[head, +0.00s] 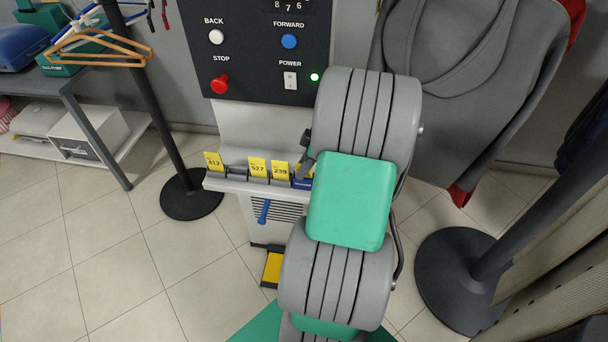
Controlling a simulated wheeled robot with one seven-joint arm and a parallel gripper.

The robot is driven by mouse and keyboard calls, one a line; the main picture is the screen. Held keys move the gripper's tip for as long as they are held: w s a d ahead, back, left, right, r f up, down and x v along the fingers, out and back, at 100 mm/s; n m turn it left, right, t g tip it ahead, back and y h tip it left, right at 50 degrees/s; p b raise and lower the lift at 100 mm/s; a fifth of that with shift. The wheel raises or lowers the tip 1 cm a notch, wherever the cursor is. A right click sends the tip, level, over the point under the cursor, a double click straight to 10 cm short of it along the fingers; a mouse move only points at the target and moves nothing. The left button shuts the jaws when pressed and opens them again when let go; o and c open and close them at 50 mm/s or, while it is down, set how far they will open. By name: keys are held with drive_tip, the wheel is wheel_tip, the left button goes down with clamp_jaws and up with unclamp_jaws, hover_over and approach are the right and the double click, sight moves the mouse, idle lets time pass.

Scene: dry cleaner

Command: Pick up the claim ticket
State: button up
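Yellow claim tickets stand in a row along a light grey ledge (230,185) under the control panel. One reads 412 (213,161), one reads 527 (257,167) and one reads 239 (280,170). Part of another yellow ticket (308,171) shows at the edge of my arm, its number hidden. The dark tip of my gripper (303,156) shows beside my arm, just right of ticket 239 and close to the partly hidden ticket. My arm covers most of the gripper, so its fingers and any contact cannot be made out.
The dark panel (262,75) above has white, blue and red buttons and a power switch. A blue lever (264,211) and a yellow pedal (272,268) are below the ledge. Black stand bases (192,200) are on both sides. A grey garment (470,90) hangs at right. Floor at left is clear.

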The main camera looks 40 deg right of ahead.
clamp_jaws()
idle(0.7)
wheel_tip(320, 180, up, 18)
drive_tip(key=p, duration=0.2)
drive_tip(key=shift+r, duration=0.1)
wheel_tip(320, 180, up, 7)
drive_tip(key=p, duration=0.7)
drive_tip(key=shift+r+p, duration=0.15)
drive_tip(key=shift+p, duration=0.15)
